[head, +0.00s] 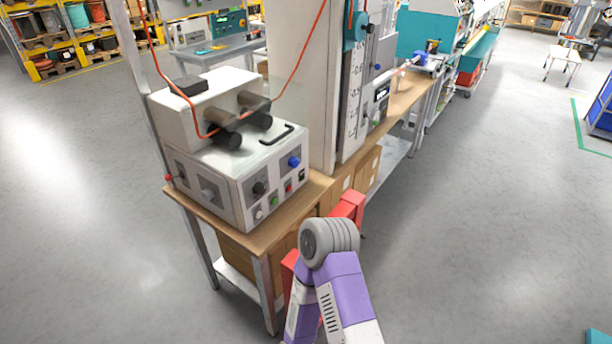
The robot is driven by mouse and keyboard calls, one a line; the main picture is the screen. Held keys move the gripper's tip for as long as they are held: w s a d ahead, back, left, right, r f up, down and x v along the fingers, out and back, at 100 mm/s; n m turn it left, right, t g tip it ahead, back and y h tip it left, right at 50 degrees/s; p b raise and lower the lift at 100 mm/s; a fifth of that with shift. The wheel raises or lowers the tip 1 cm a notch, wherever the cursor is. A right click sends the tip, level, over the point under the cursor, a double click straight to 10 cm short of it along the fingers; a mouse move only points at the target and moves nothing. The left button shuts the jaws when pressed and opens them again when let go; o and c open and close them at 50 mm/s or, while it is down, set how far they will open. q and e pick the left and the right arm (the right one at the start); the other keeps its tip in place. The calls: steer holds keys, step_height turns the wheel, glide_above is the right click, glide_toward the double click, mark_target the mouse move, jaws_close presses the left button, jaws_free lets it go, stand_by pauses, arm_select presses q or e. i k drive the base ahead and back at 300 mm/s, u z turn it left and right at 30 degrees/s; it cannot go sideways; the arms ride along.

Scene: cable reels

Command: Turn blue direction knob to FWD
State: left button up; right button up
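The blue direction knob (294,161) is on the front panel of a white and grey machine (240,175) on a wooden-topped bench. It is small, and I cannot read its pointer or the labels. Nothing touches it. A black knob (259,188) is to its left, with small green, red, white and black controls below. One of my arms, with purple links and a grey joint, reaches up from the bottom, below and to the right of the panel. I cannot make out either gripper's fingers.
The bench top (318,183) has a narrow bare strip before the panel. A red cable (297,62) runs over the machine's rollers (228,138). A tall gauge unit (352,95) stands right of it. Red parts show beside my arm. The floor at right is open.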

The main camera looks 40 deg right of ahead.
mark_target(293, 162)
steer(key=u, duration=0.45)
steer(key=k, duration=0.15)
steer(key=z, duration=1.3)
